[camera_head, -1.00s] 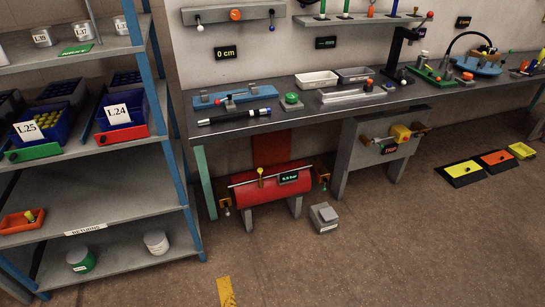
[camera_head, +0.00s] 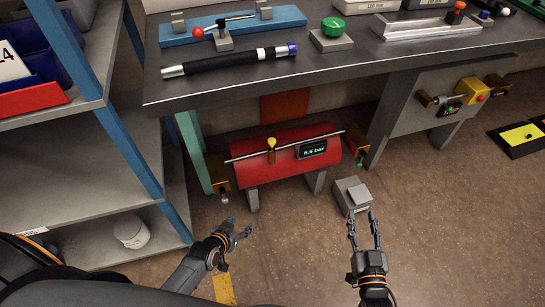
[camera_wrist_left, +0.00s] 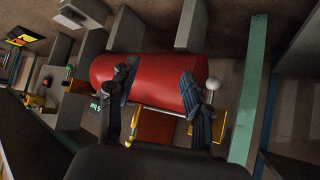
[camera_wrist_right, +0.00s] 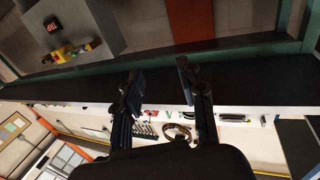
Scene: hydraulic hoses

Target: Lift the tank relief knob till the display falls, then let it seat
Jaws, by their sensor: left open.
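The red tank (camera_head: 290,170) lies on grey legs under the bench. A yellow knob (camera_head: 271,143) stands upright at a rod along its top, left of the small green-lit display (camera_head: 313,150); its digits are too small to read surely. A pale knob (camera_head: 225,198) hangs by the brass bracket (camera_head: 217,174) at the tank's left end. My left gripper (camera_head: 238,228) is open and empty, in front of and below the tank; its fingers show apart in the left wrist view (camera_wrist_left: 157,78), with the tank behind. My right gripper (camera_head: 363,216) is open and empty near the grey floor box.
The bench (camera_head: 330,68) overhangs the tank. The grey floor box (camera_head: 352,196) stands to the tank's right. The blue-posted shelf (camera_head: 95,200) is close on the left. The floor in front of the tank is mostly clear.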

